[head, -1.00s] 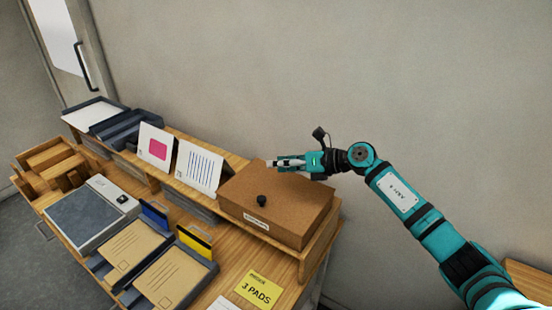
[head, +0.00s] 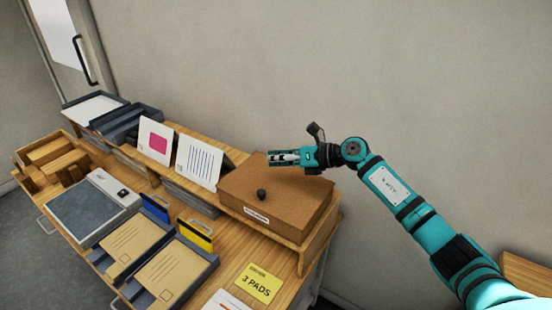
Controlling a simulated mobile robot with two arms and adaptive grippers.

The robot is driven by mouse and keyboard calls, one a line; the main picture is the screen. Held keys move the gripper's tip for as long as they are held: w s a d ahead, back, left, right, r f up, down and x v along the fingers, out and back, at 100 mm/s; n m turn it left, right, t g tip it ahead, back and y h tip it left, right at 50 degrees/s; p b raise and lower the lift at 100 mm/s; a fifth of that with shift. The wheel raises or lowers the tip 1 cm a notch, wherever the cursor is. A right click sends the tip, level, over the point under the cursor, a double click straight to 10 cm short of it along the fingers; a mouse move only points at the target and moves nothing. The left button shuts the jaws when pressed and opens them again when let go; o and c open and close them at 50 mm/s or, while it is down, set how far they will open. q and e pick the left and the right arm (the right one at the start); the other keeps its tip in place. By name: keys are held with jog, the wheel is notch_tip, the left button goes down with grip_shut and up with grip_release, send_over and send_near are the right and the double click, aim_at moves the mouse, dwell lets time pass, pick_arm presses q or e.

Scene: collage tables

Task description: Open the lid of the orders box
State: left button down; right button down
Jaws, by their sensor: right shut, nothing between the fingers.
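The orders box (head: 288,205) is a brown box with a closed lid, on the raised shelf at the right end of the desk in the head view. A small black knob (head: 262,194) stands on the lid, and a white label (head: 256,215) is on its front. The label's text is too small to read. My right gripper (head: 271,158) is shut and empty, above the back part of the lid, behind the knob. I cannot tell whether it touches the lid. My left gripper is not in view.
Two upright cards, one with a pink square (head: 155,142) and one with blue lines (head: 199,161), stand left of the box. A yellow note (head: 258,284) lies in front. Trays with envelopes (head: 175,272) fill the desk's front. The wall is close behind.

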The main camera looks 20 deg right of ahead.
jog(key=c, duration=2)
grip_release()
jog(key=o, duration=0.9)
jog(key=v, duration=1.2)
